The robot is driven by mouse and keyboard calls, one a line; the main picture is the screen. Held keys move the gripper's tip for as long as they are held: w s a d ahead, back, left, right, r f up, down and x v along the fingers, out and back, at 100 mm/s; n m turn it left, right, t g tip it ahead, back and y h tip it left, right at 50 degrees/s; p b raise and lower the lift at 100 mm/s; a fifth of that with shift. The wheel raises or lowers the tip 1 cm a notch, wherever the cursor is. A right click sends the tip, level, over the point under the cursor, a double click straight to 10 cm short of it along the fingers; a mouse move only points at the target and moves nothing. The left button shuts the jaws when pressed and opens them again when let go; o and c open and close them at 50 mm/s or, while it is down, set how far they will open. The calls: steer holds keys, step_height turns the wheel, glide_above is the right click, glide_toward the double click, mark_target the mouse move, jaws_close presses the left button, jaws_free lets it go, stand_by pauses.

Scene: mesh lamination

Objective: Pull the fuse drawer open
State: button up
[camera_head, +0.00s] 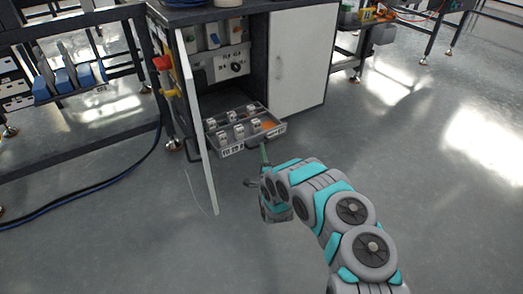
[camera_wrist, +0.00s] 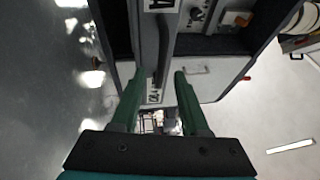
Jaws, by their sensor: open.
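The fuse drawer (camera_head: 236,146) is a grey tray low in the open cabinet. It stands out past the cabinet front, and several white fuse blocks (camera_head: 239,131) show inside. Its front carries labels and a dark handle (camera_head: 259,143) at the right part.
The white left cabinet door (camera_head: 198,130) stands open beside the drawer's left side. The right door (camera_head: 298,62) is closed. A bench with blue parts (camera_head: 66,78) is at the left, with a dark cable (camera_head: 110,178) on the floor. The floor at the right is clear.

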steer(key=v, duration=0.6)
steer(key=shift+s+d, duration=0.1)
stand_by(0.4)
